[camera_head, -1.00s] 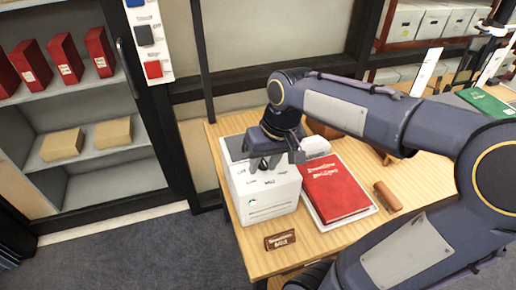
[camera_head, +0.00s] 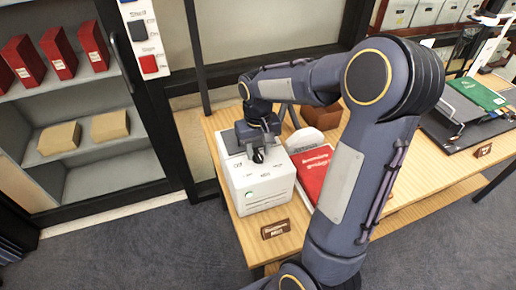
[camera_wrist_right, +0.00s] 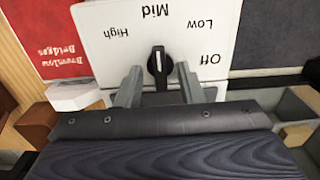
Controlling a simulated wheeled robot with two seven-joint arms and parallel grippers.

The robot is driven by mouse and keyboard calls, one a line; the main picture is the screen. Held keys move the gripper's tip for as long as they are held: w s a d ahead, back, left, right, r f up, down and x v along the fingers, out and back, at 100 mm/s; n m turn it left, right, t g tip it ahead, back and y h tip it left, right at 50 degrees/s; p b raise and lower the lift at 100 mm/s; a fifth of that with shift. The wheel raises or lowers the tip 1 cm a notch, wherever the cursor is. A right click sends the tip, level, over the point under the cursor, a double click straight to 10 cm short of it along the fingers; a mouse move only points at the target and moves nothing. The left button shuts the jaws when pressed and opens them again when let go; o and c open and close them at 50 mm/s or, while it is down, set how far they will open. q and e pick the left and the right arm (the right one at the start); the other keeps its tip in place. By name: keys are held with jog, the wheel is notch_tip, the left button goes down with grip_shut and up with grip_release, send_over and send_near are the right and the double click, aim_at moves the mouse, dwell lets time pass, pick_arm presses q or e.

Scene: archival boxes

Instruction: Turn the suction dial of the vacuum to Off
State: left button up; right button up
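The vacuum is a white box (camera_head: 262,190) on the wooden table, with a green light on its front. In the right wrist view its white top panel (camera_wrist_right: 107,50) carries the words Off, Low, Mid and High, upside down. The suction dial (camera_wrist_right: 158,68) is a black knob with a white line pointing toward Mid. My right gripper (camera_wrist_right: 158,72) is open; its two grey fingers stand on either side of the knob, with a gap visible at each side. In the head view the right gripper (camera_head: 258,148) is over the box's top. My left gripper is not in view.
A red book (camera_head: 313,168) lies right of the vacuum, partly hidden by my arm. A brown nameplate (camera_head: 276,229) stands at the table's front edge. A dark mat with a green folder (camera_head: 477,93) is farther right. A shelf of red boxes (camera_head: 58,52) stands left.

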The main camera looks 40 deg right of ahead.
jog(key=shift+f, duration=0.2)
grip_shut()
